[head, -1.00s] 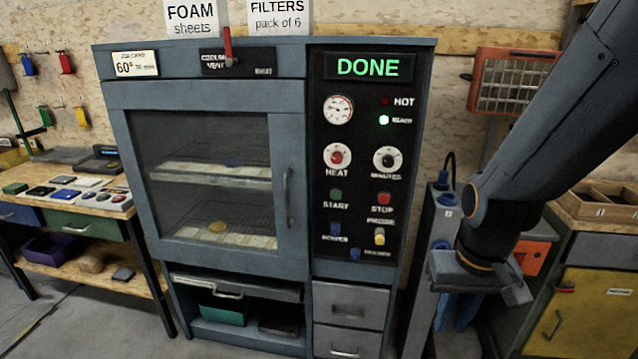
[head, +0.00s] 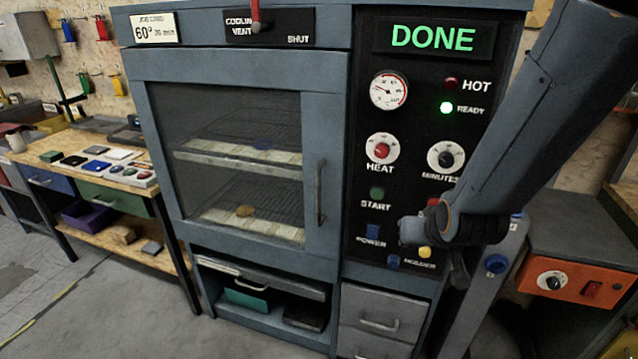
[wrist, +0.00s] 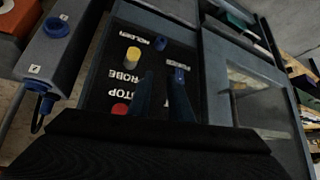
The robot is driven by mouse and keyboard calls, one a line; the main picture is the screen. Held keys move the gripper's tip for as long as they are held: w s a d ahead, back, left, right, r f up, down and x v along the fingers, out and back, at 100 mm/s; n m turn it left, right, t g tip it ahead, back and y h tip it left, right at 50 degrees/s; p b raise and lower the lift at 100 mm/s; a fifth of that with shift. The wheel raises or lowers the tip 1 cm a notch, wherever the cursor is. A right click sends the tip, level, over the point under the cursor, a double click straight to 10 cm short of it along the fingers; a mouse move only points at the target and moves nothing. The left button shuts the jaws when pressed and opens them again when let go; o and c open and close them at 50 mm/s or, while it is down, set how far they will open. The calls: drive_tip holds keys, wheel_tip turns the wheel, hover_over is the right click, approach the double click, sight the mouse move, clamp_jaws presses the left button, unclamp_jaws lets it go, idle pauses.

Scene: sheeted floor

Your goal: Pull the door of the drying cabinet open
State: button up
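The drying cabinet (head: 349,120) stands in front of me with its glass-paned door (head: 225,85) closed. The door's vertical bar handle (head: 320,193) is on the door's right side. It also shows as a thin bar in the wrist view (wrist: 238,90). My gripper (wrist: 164,86) is empty, with its two dark fingers apart over the control panel (wrist: 130,65). In the head view the gripper is to the right of the handle and apart from it, in front of the panel's lower part. My arm hides part of that panel and its fingers are hard to make out.
A workbench (head: 60,150) stands left, an orange-fronted unit (head: 565,285) right. A drawer (head: 255,273) below the door sticks out slightly. Floor at front left is clear.

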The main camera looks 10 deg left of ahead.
drive_tip(key=w+a+r+n+t+y, duration=0.2)
drive_tip(key=w+a+t+y, duration=0.15)
drive_tip(key=a, duration=0.85)
drive_tip(key=n+t+y+b, duration=0.1)
drive_tip(key=t+y, duration=0.2)
drive_tip(key=t, duration=0.2)
approach(319, 183)
drive_tip(key=x, duration=0.3)
drive_tip(key=shift+g, duration=0.25)
drive_tip(key=p+x, duration=0.1)
drive_tip(key=x, duration=0.6)
drive_tip(key=shift+w+a+r, duration=0.1)
drive_tip(key=shift+w+r, duration=0.1)
drive_tip(key=shift+w, duration=0.1)
clamp_jaws()
